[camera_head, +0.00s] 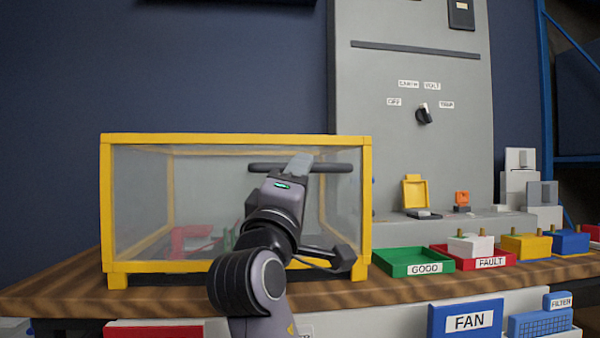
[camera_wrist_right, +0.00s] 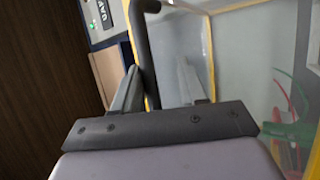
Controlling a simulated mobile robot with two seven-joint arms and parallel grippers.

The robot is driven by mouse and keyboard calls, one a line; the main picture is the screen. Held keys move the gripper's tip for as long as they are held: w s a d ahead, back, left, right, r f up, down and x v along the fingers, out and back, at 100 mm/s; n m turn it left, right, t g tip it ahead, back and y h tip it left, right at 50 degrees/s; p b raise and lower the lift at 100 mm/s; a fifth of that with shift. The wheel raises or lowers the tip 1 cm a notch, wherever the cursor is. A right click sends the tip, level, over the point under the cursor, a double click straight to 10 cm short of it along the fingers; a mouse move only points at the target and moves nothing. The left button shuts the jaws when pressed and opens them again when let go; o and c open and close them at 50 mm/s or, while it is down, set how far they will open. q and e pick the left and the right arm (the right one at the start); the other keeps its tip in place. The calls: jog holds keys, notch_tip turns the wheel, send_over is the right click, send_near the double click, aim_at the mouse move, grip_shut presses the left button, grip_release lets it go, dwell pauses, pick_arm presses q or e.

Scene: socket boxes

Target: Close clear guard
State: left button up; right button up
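The clear guard (camera_head: 236,140) is a see-through box with a yellow frame, standing on the wooden bench at the left. A black bar handle (camera_head: 325,168) runs across its upper front at the right; it also shows in the right wrist view (camera_wrist_right: 144,48). My right gripper (camera_head: 298,165) is at the handle, in front of the guard's clear face. In the right wrist view its fingers (camera_wrist_right: 158,66) are apart, with the dark bar between them, closer to the left finger. Contact cannot be told. My left gripper is not in view.
Red and green items (camera_head: 192,238) show blurred inside the guard. A green GOOD tray (camera_head: 400,262) and a red FAULT tray (camera_head: 448,262) stand right of it. A grey panel with a knob (camera_head: 424,114) rises behind. A blue FAN bin (camera_head: 466,318) is in front.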

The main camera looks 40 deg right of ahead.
pick_arm(q)
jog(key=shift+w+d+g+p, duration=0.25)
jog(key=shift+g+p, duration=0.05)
jog(key=shift+p, duration=0.25)
pick_arm(e)
jog(key=v, duration=0.7)
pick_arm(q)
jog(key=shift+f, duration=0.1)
